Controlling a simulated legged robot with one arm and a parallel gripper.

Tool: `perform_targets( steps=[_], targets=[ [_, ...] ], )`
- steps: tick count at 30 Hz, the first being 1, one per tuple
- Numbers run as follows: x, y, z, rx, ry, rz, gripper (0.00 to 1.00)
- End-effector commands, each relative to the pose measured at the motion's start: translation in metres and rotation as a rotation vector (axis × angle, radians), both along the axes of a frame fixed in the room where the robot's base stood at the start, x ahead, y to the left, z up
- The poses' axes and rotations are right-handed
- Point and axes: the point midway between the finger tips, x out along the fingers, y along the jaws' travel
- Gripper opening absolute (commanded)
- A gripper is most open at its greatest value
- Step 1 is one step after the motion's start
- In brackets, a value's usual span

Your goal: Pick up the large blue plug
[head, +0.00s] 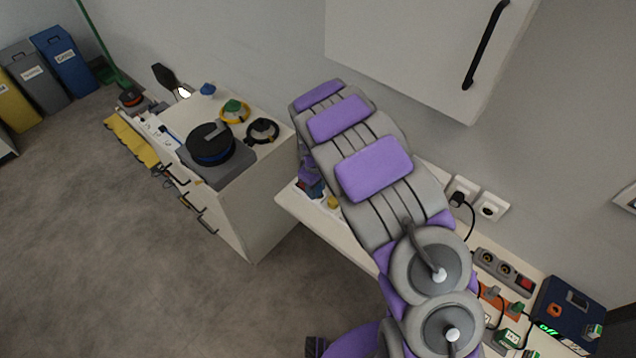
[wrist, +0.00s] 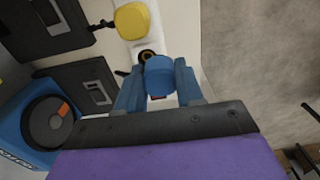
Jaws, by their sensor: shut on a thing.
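In the wrist view the blue plug (wrist: 160,74) sits between the two blue fingers of my gripper (wrist: 158,82). The fingers are shut on its sides. A pale strip with a dark round socket (wrist: 146,55) shows just beyond the plug. I cannot tell whether the plug touches the strip or is held above it. In the head view my arm hides most of the gripper. A small blue patch (head: 317,188) shows beside the arm at the table's edge, but I cannot tell if it is the plug.
In the head view, a white cabinet (head: 262,200) holds a cable reel (head: 210,147). A wall cabinet (head: 420,55) hangs above.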

Motion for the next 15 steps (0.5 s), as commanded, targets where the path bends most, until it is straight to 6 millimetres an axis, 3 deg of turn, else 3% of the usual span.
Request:
perform_targets(
  steps=[15],
  targets=[
    [-0.101,0.041,0.012,0.002,-0.003,0.003,0.00]
  ],
)
